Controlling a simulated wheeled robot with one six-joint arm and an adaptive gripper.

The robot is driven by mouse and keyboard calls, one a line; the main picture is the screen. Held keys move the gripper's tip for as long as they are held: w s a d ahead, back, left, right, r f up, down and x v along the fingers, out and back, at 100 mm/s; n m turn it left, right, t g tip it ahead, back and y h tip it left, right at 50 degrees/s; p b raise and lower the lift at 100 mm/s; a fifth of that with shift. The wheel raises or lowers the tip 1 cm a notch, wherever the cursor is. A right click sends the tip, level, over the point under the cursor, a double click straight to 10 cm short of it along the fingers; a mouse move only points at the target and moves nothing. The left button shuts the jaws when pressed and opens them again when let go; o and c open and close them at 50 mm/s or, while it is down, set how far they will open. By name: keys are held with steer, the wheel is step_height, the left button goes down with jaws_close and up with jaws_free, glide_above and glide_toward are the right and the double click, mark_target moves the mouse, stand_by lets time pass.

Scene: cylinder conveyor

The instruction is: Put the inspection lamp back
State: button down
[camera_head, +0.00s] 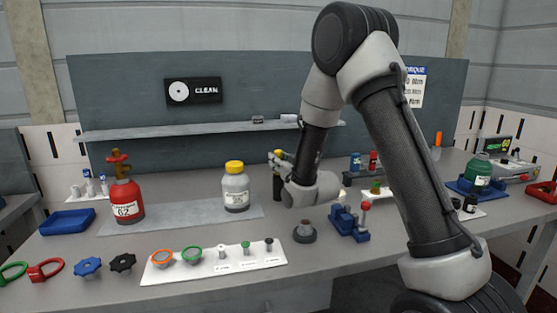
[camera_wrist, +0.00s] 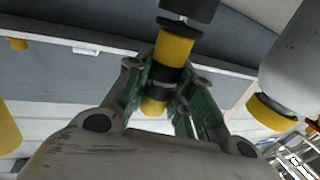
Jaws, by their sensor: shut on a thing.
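The inspection lamp appears to be the yellow and black cylinder (camera_wrist: 173,47) between the fingers in the wrist view. My gripper (camera_wrist: 160,84) is shut on it around a black band, with yellow showing on both sides. In the head view my gripper (camera_head: 284,160) is above the bench, right of the yellow-capped bottle (camera_head: 235,190). The lamp's dark body (camera_head: 277,188) hangs there roughly upright, partly hidden by my wrist. A round dark grey base (camera_head: 304,232) stands on the bench in front of it; I cannot tell whether it is the lamp's holder.
A red bottle (camera_head: 126,201) with a valve stands left. A white board (camera_head: 214,263) with rings and knobs lies at the front. A blue fixture (camera_head: 348,223) stands right of the round base. A shelf (camera_head: 190,131) runs along the back panel. A green bottle (camera_head: 478,173) stands far right.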

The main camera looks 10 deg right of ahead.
mark_target(279, 151)
steer(key=shift+f, duration=0.25)
steer(key=c, duration=1.1)
jaws_free()
steer(key=shift+c, duration=0.2)
steer(key=shift+r, duration=0.1)
steer(key=shift+r, duration=2.95)
